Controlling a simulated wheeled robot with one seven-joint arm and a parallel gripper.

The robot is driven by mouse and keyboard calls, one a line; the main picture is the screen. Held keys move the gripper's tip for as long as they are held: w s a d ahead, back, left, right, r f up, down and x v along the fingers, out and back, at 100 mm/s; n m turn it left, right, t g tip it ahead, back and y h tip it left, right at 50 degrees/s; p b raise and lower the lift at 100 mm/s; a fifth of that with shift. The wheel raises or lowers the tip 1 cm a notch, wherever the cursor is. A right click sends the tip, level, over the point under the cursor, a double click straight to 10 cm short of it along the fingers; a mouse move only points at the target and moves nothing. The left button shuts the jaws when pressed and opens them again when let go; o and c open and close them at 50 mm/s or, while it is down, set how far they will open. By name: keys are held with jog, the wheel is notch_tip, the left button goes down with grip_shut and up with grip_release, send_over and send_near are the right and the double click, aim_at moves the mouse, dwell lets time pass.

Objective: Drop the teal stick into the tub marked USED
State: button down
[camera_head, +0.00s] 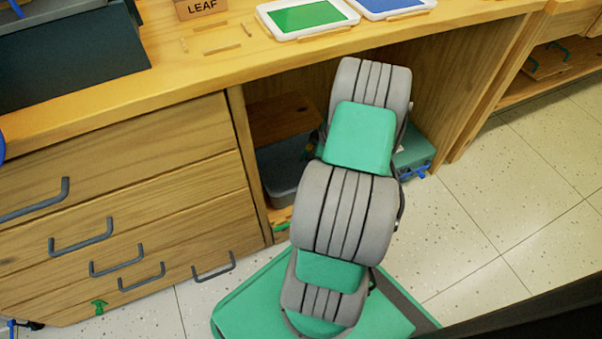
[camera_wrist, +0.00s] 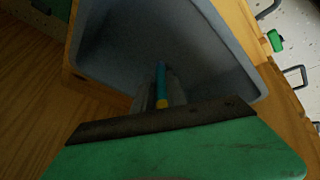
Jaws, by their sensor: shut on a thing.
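In the wrist view my gripper (camera_wrist: 163,88) is shut on the teal stick (camera_wrist: 160,74), which has a yellow part near the fingers. The stick points into the open mouth of a blue-grey tub (camera_wrist: 105,50), whose walls surround the fingertips in the picture. I cannot tell how far above the floor of the tub the stick is. No USED marking shows. In the head view a dark grey tub (camera_head: 283,172) sits in the open bay under the bench, partly hidden; it may be the same one. My gripper is hidden there behind my arm.
Wooden drawers with grey handles (camera_head: 117,259) stand left of the bay. The bench top (camera_head: 215,68) above it holds a LEAF block (camera_head: 201,8), a green tray (camera_head: 305,17) and a blue tray (camera_head: 388,7). A teal box (camera_head: 414,153) is right of my arm. Speckled floor is free at right.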

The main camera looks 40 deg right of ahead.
jog(key=c, duration=1.3)
grip_release()
jog(key=p+v, duration=0.3)
jog(key=v, duration=0.4)
jog(key=shift+s+r+p, duration=0.15)
jog(key=shift+r+p, duration=0.15)
jog(key=shift+r, duration=0.05)
jog(key=shift+r+p, duration=1.35)
jog(key=shift+r, duration=0.55)
jog(key=shift+r, duration=0.1)
jog(key=shift+a, duration=0.1)
